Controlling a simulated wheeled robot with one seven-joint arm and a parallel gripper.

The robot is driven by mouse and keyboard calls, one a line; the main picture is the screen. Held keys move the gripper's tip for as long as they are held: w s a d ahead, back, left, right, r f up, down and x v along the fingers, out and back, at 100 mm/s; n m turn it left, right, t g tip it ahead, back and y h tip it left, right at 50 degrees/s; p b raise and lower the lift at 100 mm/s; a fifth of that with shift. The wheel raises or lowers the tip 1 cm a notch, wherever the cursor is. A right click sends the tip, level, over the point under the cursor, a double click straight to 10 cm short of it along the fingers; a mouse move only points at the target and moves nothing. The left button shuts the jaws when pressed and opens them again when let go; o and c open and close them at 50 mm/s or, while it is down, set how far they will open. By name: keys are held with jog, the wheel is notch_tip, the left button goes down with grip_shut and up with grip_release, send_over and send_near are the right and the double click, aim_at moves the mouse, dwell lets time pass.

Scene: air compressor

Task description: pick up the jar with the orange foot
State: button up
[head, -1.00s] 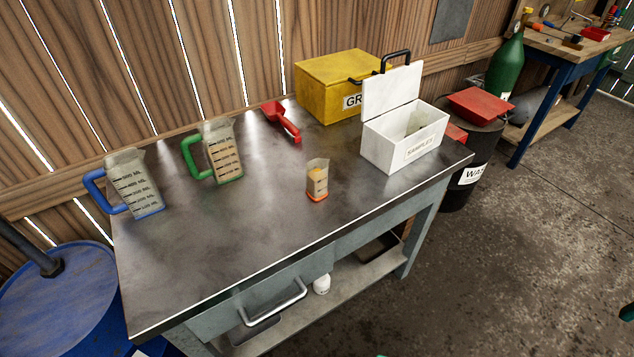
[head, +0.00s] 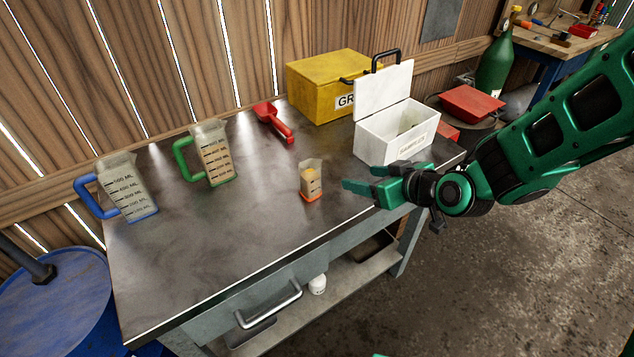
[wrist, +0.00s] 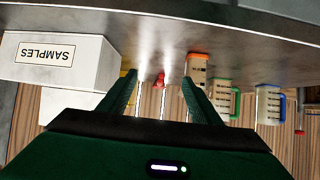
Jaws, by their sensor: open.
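An open white SAMPLES box (head: 395,138) stands just behind my gripper. A yellow box (head: 320,88), a red scoop (head: 273,122), a green-handled jug (head: 212,155) and a blue-handled jug (head: 128,188) stand further back or left. The bench front is clear.

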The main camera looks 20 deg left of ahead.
aim_at(316, 177)
jog(key=s+a, duration=0.1)
jog(key=a, duration=0.1)
jog(key=s+a+y, duration=0.1)
jog(key=a, duration=0.2)
jog(key=s+a+n+y, duration=0.1)
jog(key=a, duration=0.2)
jog(key=shift+a+f, duration=0.15)
jog(key=shift+f, duration=0.05)
jog(key=x, duration=1)
jog(key=shift+w+a+r, duration=0.3)
jog(key=shift+a, duration=0.05)
jog(key=shift+t, duration=0.3)
jog(key=c, duration=1.2)
